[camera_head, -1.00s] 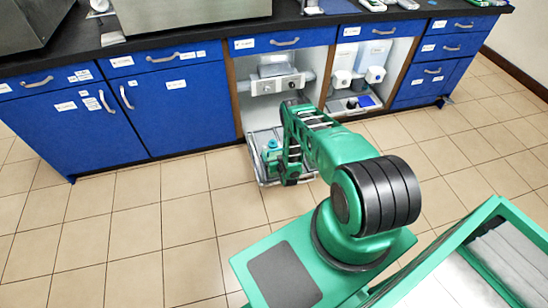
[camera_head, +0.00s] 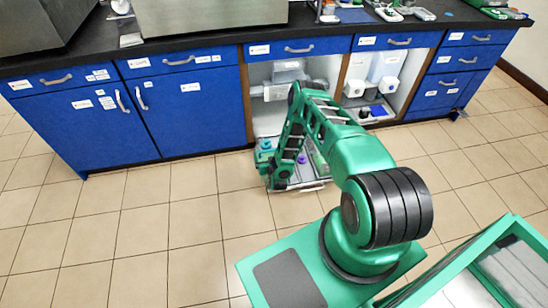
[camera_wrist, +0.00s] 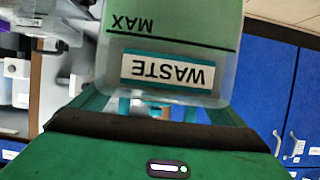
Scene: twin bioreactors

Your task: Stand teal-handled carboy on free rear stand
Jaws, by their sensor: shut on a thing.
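A translucent carboy (camera_wrist: 170,60) fills the top middle of the wrist view, close to my gripper (camera_wrist: 158,106). It has a WASTE label and a MAX line, both upside down in that picture, and a greenish tint. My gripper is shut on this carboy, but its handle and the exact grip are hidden. In the head view my forearm reaches down to the pull-out tray (camera_head: 305,187) of the left open bay. A teal-topped item (camera_head: 266,145) shows left of my arm there. I cannot tell whether it is the held carboy. My arm hides the stands.
The left open bay has a white unit (camera_head: 275,90) at its back. The right bay holds white dispensers (camera_head: 388,85). Blue cabinets (camera_head: 190,110) and a black countertop (camera_head: 220,40) border the bays. The tiled floor (camera_head: 180,240) in front is clear.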

